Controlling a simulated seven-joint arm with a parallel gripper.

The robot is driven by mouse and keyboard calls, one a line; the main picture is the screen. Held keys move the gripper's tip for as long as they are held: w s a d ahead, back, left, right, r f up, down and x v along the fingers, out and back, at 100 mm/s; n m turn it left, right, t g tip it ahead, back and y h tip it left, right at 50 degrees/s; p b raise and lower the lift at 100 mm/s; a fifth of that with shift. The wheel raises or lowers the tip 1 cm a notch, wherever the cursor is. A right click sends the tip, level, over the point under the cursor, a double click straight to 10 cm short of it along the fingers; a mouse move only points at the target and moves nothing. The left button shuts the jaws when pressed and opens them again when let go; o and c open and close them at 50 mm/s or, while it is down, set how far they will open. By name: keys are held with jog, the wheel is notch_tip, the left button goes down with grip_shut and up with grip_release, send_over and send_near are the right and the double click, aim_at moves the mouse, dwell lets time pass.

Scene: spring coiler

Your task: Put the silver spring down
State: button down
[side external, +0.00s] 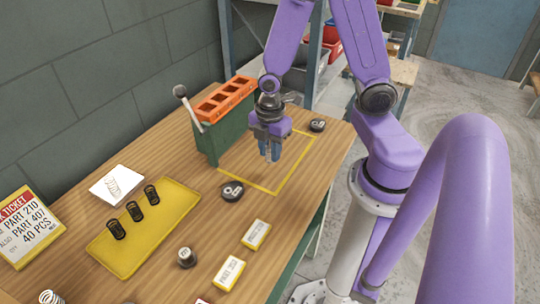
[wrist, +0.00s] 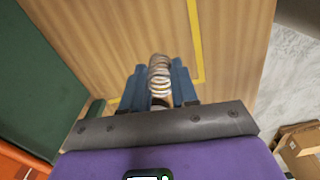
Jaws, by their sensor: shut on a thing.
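The silver spring (wrist: 159,76) is between the two blue fingers of my gripper (wrist: 159,88) in the wrist view, and the fingers are shut on it. In the side view my gripper (side external: 270,150) points down over the area outlined in yellow tape (side external: 281,187) on the wooden bench. The spring is hard to make out there, and I cannot tell how far its lower end is from the bench top.
A green machine with an orange top (side external: 224,100) and a lever stands left of my gripper. Dark round pieces (side external: 232,191) (side external: 317,125) lie by the tape. A yellow tray (side external: 165,236) holds three black springs (side external: 134,211). Yellow-edged cards (side external: 256,234) lie in front.

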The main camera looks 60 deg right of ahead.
jog(key=shift+r, duration=3.35)
jog(key=w+a+r, duration=0.3)
jog(key=w+a, duration=0.6)
jog(key=n, duration=0.1)
send_over(131, 184)
jog(key=s, duration=0.1)
jog(key=f, duration=0.6)
jog(key=shift+s+d+f, duration=0.15)
jog(key=shift+d+f, duration=0.1)
jog(key=shift+w+a+f, duration=0.2)
jog(key=shift+w+f, duration=0.4)
jog(key=shift+f, duration=1.6)
jog(key=shift+f, duration=0.15)
